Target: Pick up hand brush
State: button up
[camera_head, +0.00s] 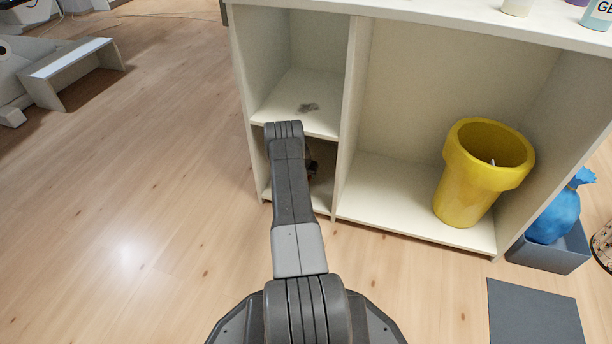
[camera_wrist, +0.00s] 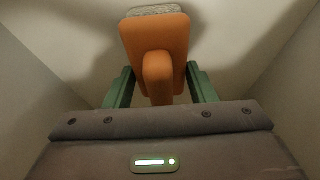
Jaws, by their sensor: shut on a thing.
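The hand brush (camera_wrist: 152,32) shows in the wrist view as an orange body with an orange handle and pale bristles at its far end. My gripper (camera_wrist: 160,88) has its two green fingers on either side of the brush's handle and is shut on it. In the head view my arm reaches into the lower left compartment of the white shelf unit (camera_head: 345,130). There the arm hides the gripper and nearly all of the brush; only a small dark and orange patch shows beside the arm.
Compartment walls stand close on both sides in the wrist view. A shelf board (camera_head: 285,117) with a small grey smudge-like thing (camera_head: 308,107) lies above. A yellow bin (camera_head: 468,195) stands in the right compartment. A blue bag (camera_head: 556,218) sits in a grey box further right. Open wooden floor lies left.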

jog(key=shift+s+a+r+p, duration=0.1)
jog(key=shift+s+r+p, duration=0.2)
jog(key=shift+r, duration=0.1)
jog(key=r, duration=0.2)
jog(key=r+p, duration=0.1)
jog(key=r, duration=0.1)
jog(key=r+p, duration=0.1)
jog(key=r, duration=0.1)
jog(key=shift+s+a+r, duration=0.1)
jog(key=shift+s+r, duration=0.25)
jog(key=shift+r, duration=0.05)
jog(key=s+a+b, duration=0.1)
jog(key=s+a, duration=0.1)
jog(key=s, duration=0.6)
jog(key=s+a+b, duration=0.1)
jog(key=s+a, duration=0.2)
jog(key=s, duration=0.6)
jog(key=shift+s+a+f+b, duration=0.25)
jog(key=shift+s+a+b, duration=0.05)
jog(key=shift+a+b, duration=0.05)
